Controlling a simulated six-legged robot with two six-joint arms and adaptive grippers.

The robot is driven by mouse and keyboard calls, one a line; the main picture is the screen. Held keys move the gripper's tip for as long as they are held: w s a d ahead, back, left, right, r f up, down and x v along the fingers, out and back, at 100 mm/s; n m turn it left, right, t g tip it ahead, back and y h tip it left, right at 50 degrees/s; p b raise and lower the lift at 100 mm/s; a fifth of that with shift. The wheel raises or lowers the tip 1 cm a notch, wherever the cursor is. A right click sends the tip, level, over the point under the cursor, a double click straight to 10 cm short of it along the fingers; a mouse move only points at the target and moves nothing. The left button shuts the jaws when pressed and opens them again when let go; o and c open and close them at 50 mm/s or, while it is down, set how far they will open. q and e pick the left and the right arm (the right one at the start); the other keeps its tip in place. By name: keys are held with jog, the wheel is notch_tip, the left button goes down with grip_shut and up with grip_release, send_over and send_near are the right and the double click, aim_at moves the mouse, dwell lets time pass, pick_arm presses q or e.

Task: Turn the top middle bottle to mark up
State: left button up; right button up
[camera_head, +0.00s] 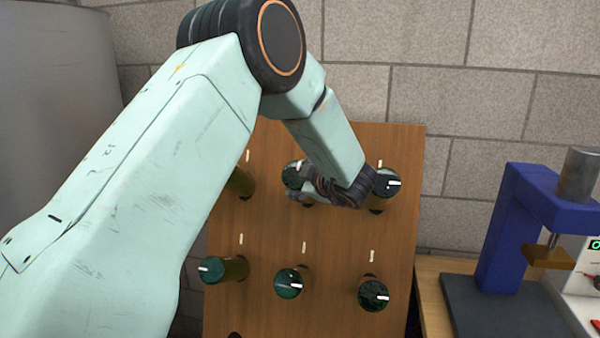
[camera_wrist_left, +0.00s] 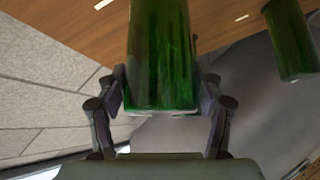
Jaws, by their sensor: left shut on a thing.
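The top middle bottle (camera_head: 291,174) is dark green and sticks out of a tilted wooden board. My left gripper (camera_head: 312,188) is shut on it near its outer end and covers much of that end in the head view. In the left wrist view the green bottle (camera_wrist_left: 160,55) lies between the two fingers (camera_wrist_left: 160,100). I cannot tell clearly which way its white mark points. The board's pale line above this bottle is hidden behind my arm. My right gripper is not in view.
The wooden board (camera_head: 335,240) holds other bottles: top right (camera_head: 385,185), lower left (camera_head: 222,270), lower middle (camera_head: 289,283) and lower right (camera_head: 373,295). The top left bottle (camera_head: 240,182) is partly behind my arm. A blue press (camera_head: 510,220) stands at right.

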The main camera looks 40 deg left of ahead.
pick_arm(q)
jog(key=shift+n+g+p, duration=0.4)
jog(key=shift+n, duration=0.1)
jog(key=shift+h, duration=0.3)
jog(key=o, duration=1.1)
jog(key=shift+w+f, duration=0.1)
jog(key=shift+w, duration=0.05)
jog(key=shift+o, duration=0.2)
jog(key=v, duration=1.2)
